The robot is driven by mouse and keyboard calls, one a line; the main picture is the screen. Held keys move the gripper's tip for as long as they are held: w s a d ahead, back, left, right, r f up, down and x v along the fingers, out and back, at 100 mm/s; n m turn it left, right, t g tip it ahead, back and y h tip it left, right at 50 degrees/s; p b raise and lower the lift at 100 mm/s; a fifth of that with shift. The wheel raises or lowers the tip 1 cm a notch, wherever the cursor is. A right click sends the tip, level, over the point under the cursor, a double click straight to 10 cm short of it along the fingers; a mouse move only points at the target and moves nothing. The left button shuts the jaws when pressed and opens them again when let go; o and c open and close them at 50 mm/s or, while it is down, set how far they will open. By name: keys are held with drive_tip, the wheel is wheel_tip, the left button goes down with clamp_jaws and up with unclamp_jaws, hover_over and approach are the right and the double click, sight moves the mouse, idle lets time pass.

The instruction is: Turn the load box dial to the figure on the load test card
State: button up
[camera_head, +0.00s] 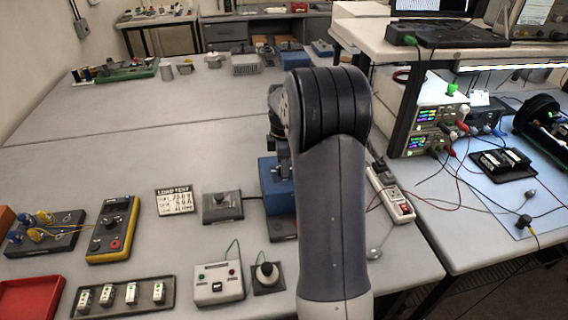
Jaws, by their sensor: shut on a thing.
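The load test card (174,201) lies on the bench left of centre, headed "LOAD TEST". Its handwritten lines are too small to read surely. A blue box (274,196), likely the load box, stands right of the card, partly hidden by my arm. My gripper (283,172) points down over the blue box's top. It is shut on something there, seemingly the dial. The fingertips, the dial face and its figures are too small or hidden to read.
A dark box with a knob (222,206) sits between card and blue box. A yellow multimeter (113,229), a white switch box (219,284) and a power strip (390,192) stand around. A shelf with power supplies (437,118) rises at right.

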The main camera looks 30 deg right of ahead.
drive_tip(key=shift+n, duration=0.7)
drive_tip(key=o, duration=1)
drive_tip(key=shift+c, duration=0.2)
drive_tip(key=shift+r, duration=0.15)
wheel_tip(320, 180, up, 11)
drive_tip(key=b, duration=0.1)
drive_tip(key=shift+f, duration=0.2)
